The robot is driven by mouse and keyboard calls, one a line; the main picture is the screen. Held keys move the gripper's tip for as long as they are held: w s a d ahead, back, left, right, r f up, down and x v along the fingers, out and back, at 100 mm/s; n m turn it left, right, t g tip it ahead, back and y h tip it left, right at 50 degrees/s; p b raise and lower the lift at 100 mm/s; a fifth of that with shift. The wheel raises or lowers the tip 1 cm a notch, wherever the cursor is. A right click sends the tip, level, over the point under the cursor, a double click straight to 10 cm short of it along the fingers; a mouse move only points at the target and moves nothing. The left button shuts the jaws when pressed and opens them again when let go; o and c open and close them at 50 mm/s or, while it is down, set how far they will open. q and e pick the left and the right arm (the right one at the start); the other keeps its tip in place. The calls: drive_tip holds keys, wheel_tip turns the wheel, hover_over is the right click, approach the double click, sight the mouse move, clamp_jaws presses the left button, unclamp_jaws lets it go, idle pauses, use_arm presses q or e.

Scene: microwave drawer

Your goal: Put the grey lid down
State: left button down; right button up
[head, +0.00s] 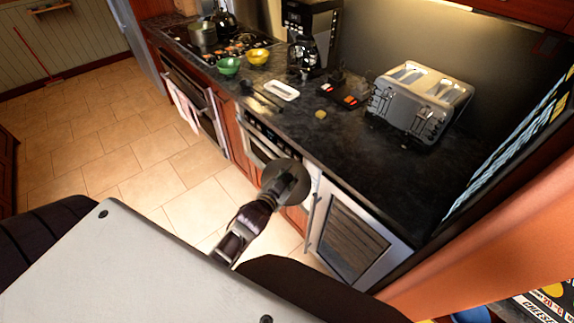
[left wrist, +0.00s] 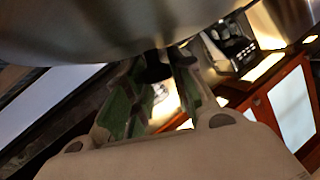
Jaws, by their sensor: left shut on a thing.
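The grey lid (head: 290,182) is a round disc held in the air in front of the counter's front edge. My left gripper (head: 267,199) is shut on its knob. In the left wrist view the lid's shiny metal underside or face (left wrist: 120,28) fills the top, and its dark knob (left wrist: 155,68) sits between the two green-padded fingers of my left gripper (left wrist: 158,88). The lid looks tilted in the head view. The right gripper is not in view.
The dark counter (head: 385,170) has free room in front of the toaster (head: 415,105). A white dish (head: 282,90), yellow bowl (head: 258,56), green bowl (head: 229,66), small yellow item (head: 320,114) and coffee maker (head: 308,40) stand farther along. A pot (head: 202,34) is on the stove.

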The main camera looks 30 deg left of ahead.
sight(293, 190)
use_arm(q)
drive_tip(key=shift+s+d+f+y, duration=0.3)
drive_tip(key=shift+s+d+f, duration=0.7)
drive_tip(key=shift+d+f, duration=0.1)
idle(0.3)
